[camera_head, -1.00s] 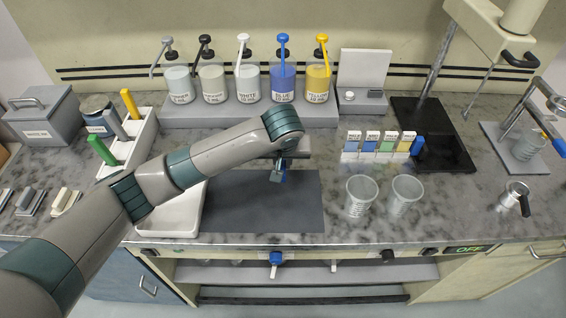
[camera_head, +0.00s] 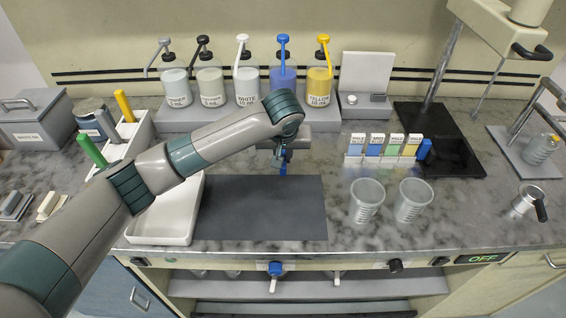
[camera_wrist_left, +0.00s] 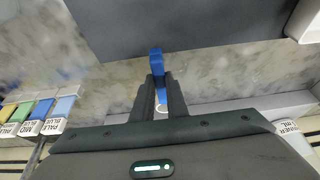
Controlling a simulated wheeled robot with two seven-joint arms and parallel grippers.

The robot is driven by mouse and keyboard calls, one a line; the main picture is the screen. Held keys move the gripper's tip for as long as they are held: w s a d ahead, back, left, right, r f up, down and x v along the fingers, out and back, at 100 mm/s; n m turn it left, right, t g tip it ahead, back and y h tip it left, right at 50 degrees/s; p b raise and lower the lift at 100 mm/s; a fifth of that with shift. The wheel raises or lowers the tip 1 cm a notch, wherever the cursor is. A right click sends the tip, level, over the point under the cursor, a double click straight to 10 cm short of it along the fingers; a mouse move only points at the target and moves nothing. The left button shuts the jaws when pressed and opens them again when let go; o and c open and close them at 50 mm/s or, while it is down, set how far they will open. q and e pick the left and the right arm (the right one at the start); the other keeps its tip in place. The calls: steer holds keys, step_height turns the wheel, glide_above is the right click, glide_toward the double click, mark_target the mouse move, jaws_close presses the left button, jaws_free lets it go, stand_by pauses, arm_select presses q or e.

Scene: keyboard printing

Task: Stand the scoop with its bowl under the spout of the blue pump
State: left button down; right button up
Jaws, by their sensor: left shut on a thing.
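The blue pump (camera_head: 284,55) stands on the dispenser shelf at the back, between the white and yellow pumps; my left wrist hides the lower part of its bottle. My left gripper (camera_head: 282,155) points down just in front of that shelf, above the worktop. It is shut on a small blue piece, which I take to be the scoop (camera_head: 283,169). In the left wrist view the blue piece (camera_wrist_left: 156,60) sticks out between the fingers (camera_wrist_left: 158,95), and a pale round edge shows close behind them. I cannot tell whether the scoop touches anything. My right gripper is not in view.
A dark mat (camera_head: 265,215) lies in front, with a white tray (camera_head: 160,222) at its left. Two clear cups (camera_head: 366,200) stand to the right. A rack of colour chips (camera_head: 385,152) sits behind the cups. The worktop between mat and shelf is narrow.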

mark_target(283, 153)
arm_select(q)
steer(key=shift+w+f+b, duration=0.25)
steer(key=shift+w+b, duration=0.05)
steer(key=shift+w+f, duration=0.5)
steer(key=shift+w, duration=0.35)
steer(key=shift+w+f, duration=0.55)
steer(key=shift+w, duration=0.15)
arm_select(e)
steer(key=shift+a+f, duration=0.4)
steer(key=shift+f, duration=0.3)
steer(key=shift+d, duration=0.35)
arm_select(q)
steer(key=shift+p, duration=0.35)
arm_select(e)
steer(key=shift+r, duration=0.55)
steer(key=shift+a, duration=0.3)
arm_select(q)
steer(key=shift+f+p, duration=0.3)
steer(key=shift+p, duration=0.2)
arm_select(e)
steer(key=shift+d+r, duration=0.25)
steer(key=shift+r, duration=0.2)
